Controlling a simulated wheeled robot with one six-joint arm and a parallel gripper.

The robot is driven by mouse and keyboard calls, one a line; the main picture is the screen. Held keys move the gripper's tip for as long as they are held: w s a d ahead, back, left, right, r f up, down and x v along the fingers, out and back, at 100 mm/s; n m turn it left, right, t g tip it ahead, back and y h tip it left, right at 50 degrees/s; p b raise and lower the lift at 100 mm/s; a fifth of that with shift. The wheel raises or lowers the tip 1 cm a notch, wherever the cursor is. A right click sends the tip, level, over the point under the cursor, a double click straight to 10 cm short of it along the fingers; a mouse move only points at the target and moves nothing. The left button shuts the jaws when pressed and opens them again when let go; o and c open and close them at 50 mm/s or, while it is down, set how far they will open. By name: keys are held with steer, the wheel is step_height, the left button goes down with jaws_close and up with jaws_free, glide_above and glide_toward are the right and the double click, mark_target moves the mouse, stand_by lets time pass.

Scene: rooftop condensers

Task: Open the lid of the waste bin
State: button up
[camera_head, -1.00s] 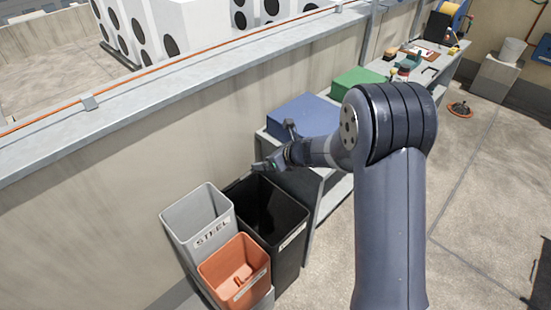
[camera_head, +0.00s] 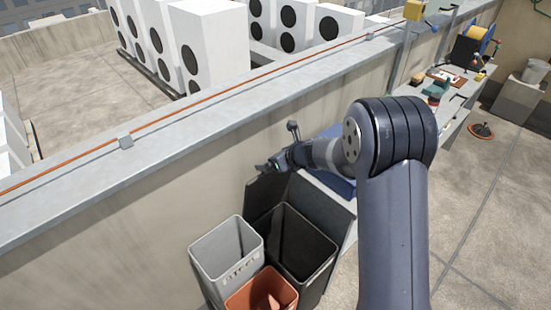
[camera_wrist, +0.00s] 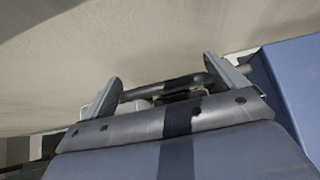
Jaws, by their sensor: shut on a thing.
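The waste bin (camera_head: 303,250) is black and its dark interior shows from above. Its lid (camera_head: 266,191) is a dark panel raised steeply at the back of the bin, against the parapet wall. My gripper (camera_head: 264,167) is at the lid's upper edge. In the wrist view my gripper (camera_wrist: 168,86) has its two grey fingertips at either end of a dark bar handle (camera_wrist: 150,91), shut on it. The lid's face is mostly hidden in the wrist view.
A grey bin (camera_head: 226,250) marked steel and an orange bin (camera_head: 262,291) stand left and in front. A blue box (camera_head: 340,186) sits on the bench behind my arm. The parapet wall (camera_head: 120,225) is close behind. Open floor lies to the right.

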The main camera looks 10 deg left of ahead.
steer(key=o, duration=1.1)
steer(key=shift+f, duration=0.1)
steer(key=shift+d, duration=0.1)
steer(key=b+v, duration=0.1)
steer(key=v, duration=0.9)
steer(key=shift+s+d+r, duration=0.2)
steer(key=shift+s+r, duration=0.05)
steer(key=shift+a, duration=0.1)
steer(key=p+x, duration=0.1)
steer(key=x, duration=0.9)
steer(key=shift+w+a+f, duration=0.2)
steer(key=shift+w, duration=0.05)
steer(key=shift+d, duration=0.1)
